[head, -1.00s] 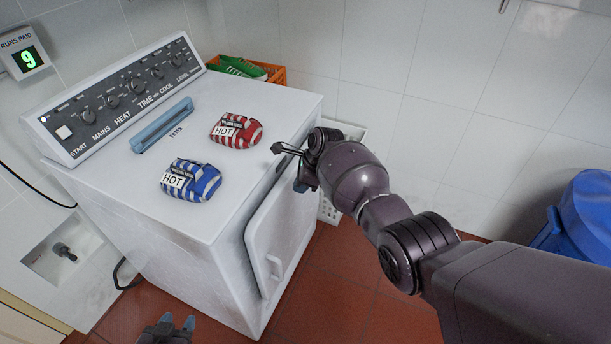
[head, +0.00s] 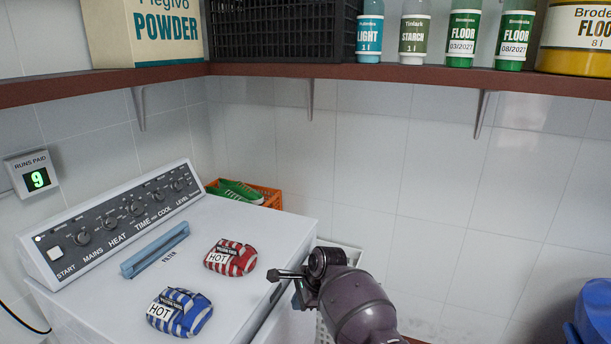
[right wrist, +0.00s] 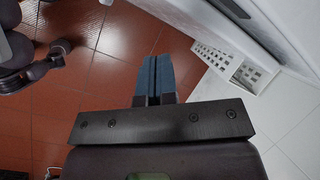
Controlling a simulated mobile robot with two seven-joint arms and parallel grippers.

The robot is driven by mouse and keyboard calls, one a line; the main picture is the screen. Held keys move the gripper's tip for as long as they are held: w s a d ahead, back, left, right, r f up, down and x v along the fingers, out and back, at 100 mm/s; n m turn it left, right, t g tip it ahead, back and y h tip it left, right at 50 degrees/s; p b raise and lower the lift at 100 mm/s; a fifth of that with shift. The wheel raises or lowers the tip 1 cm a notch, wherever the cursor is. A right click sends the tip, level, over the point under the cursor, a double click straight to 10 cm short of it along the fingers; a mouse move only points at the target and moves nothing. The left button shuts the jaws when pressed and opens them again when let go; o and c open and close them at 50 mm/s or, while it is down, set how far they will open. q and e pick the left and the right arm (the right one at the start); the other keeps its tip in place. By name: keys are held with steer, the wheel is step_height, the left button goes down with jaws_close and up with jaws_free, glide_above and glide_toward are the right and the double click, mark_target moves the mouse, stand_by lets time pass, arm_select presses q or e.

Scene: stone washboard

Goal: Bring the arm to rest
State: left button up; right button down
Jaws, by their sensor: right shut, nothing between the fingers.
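My right arm comes in from the lower right in the head view. My right gripper (head: 299,298) hangs beside the right edge of the white dryer (head: 225,289) and is mostly hidden behind its own wrist. In the right wrist view its two blue fingers (right wrist: 154,75) are together with nothing between them, pointing over the red tiled floor (right wrist: 75,115). My left gripper does not show in the head view.
A red striped bundle (head: 240,257) and a blue striped bundle (head: 190,312) lie on the dryer. An orange crate (head: 268,196) stands behind it. A shelf (head: 400,73) with bottles spans the back wall. A blue bin (head: 598,312) is at right; a white basket (right wrist: 225,60) stands near the gripper.

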steer(key=w+d+r+n+t, duration=0.1)
steer(key=w+r+n+t, duration=0.55)
steer(key=r, duration=0.25)
steer(key=s+d+n+t+b, duration=0.1)
steer(key=s+d+n+t, duration=0.25)
steer(key=d, duration=0.25)
steer(key=s+d+n+t, duration=0.2)
steer(key=s+d+n, duration=0.15)
steer(key=d, duration=0.25)
steer(key=s+d+f+h, duration=0.1)
steer(key=s+d+f, duration=0.4)
steer(key=s, duration=0.6)
steer(key=s+d+f+n+g+h+b, duration=0.1)
steer(key=s+d+f+h, duration=0.1)
steer(key=s+d+f, duration=0.3)
steer(key=s+d+f+n+g+h, duration=0.1)
steer(key=s+d+f, duration=0.5)
steer(key=s, duration=1.3)
step_height(320, 180, down, 4)
steer(key=shift+f+h+b, duration=0.2)
steer(key=shift+h+b, duration=0.2)
steer(key=c, duration=1.8)
jaws_free()
steer(key=shift+d, duration=0.1)
